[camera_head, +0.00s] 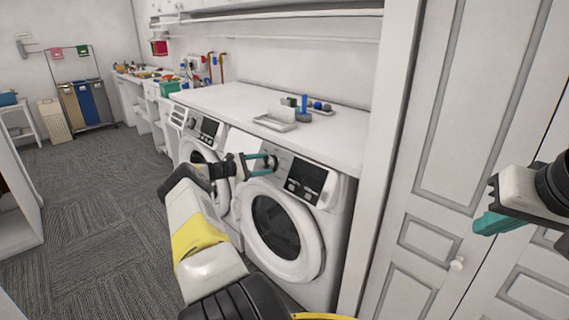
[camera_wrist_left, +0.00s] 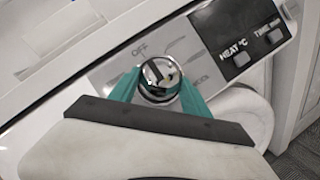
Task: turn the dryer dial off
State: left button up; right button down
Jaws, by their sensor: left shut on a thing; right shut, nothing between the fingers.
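The dryer (camera_head: 320,215) is a white front-loader under the counter, with a round dark door and a control panel. Its dial (camera_wrist_left: 158,80) is a round metallic knob with a dark pointer bar, below and right of the word OFF in the left wrist view. The pointer leans up and to the left, roughly toward OFF; its exact setting is hard to tell. My left gripper (camera_head: 262,165) has teal fingers shut on the dial, one finger on each side, also seen in the left wrist view (camera_wrist_left: 158,88). My right gripper (camera_head: 480,224) is shut and empty before the door at right.
A second white machine (camera_head: 203,140) stands left of the dryer. The white counter (camera_head: 245,105) above holds a tray (camera_head: 275,123) and small items. A panelled door (camera_head: 470,150) with a round knob is at right. Carpet floor (camera_head: 100,200) at left is open.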

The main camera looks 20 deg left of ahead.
dwell(0.4)
pick_arm(q)
jog(key=o, duration=1.4)
jog(key=shift+v, duration=3.9)
